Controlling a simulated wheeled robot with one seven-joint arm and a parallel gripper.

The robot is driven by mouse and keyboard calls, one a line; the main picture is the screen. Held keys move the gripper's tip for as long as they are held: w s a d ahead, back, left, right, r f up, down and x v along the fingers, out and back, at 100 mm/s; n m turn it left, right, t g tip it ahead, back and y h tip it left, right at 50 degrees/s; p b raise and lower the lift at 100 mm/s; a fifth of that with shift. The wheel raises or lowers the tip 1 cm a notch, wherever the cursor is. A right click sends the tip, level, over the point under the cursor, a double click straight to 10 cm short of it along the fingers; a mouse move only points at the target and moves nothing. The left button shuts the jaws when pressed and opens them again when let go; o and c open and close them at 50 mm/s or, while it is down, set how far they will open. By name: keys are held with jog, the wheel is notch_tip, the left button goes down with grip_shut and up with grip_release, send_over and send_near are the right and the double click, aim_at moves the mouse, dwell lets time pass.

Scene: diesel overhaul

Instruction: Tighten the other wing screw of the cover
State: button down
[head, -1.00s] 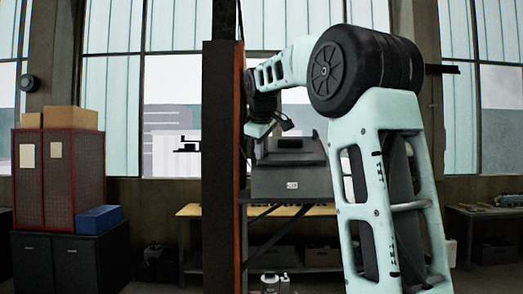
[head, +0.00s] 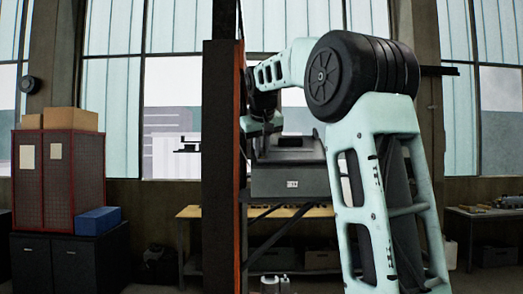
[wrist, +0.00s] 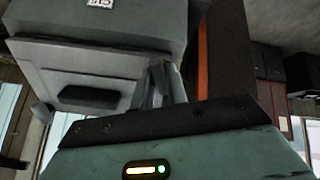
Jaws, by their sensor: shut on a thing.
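The cover looks to be the grey box-like housing (head: 290,180) with a small white label, behind my arm in the head view. In the wrist view its grey body (wrist: 90,65) fills the upper left, with a dark recess in one face. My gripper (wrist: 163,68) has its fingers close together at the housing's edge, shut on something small. This is likely a wing screw, but the fingers hide it. A small pale knob (wrist: 42,112) sticks out at the housing's other corner, possibly the other wing screw. In the head view the fingertips are hidden behind my wrist.
A dark upright post (head: 221,160) with an orange edge stands close left of the housing and my wrist. A workbench (head: 190,212) is behind. A red cabinet (head: 72,180) with boxes stands at the left.

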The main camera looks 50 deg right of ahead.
jog(key=shift+m, duration=0.8)
jog(key=m+b, duration=0.1)
jog(key=m, duration=0.3)
jog(key=shift+m, duration=0.3)
jog(key=shift+f+m, duration=0.1)
jog(key=shift+m, duration=0.9)
jog(key=shift+m+b, duration=0.4)
jog(key=shift+m, duration=0.8)
